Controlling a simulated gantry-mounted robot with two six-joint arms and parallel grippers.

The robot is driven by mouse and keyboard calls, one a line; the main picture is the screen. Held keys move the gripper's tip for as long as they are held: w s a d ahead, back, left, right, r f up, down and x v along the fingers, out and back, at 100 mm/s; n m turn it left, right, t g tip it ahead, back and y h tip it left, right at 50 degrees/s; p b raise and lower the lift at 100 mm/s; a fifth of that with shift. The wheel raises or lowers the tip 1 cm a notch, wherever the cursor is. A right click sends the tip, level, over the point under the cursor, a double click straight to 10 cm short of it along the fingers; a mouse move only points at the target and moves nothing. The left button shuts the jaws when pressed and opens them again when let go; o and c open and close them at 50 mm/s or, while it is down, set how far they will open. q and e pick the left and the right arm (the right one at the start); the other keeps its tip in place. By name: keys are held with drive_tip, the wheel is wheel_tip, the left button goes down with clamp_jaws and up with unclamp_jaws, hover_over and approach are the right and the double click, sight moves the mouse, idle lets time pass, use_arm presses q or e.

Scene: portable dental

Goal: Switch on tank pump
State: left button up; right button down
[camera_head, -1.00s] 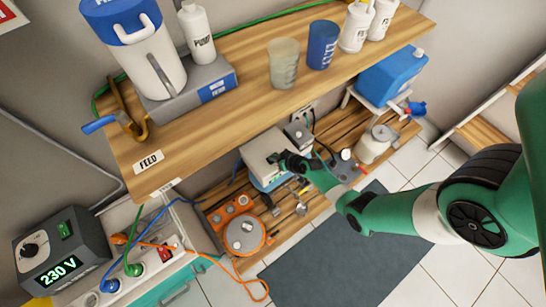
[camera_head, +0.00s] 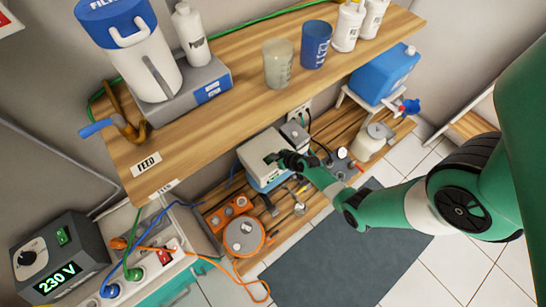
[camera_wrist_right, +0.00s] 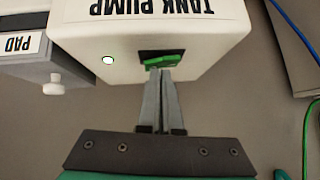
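The tank pump (camera_wrist_right: 170,25) is a white box whose "TANK PUMP" label appears upside down in the right wrist view. My left gripper is not in view.
A grey box labelled "PAD" (camera_wrist_right: 15,60) with a white knob adjoins the pump. The upper shelf (camera_head: 215,110) overhangs the pump from behind. An orange-and-grey device (camera_head: 243,235) sits in front of it, and a blue tank (camera_head: 383,73) stands right.

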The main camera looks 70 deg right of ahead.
sight(274, 163)
drive_tip(key=shift+r, duration=0.1)
drive_tip(key=shift+r+p, duration=0.4)
drive_tip(key=shift+p, duration=0.1)
drive_tip(key=s+a+r+p, duration=0.5)
drive_tip(key=r+p, duration=0.4)
drive_tip(key=r, duration=0.1)
drive_tip(key=shift+a+p, duration=0.2)
drive_tip(key=shift+p, duration=0.2)
drive_tip(key=shift+w, duration=0.1)
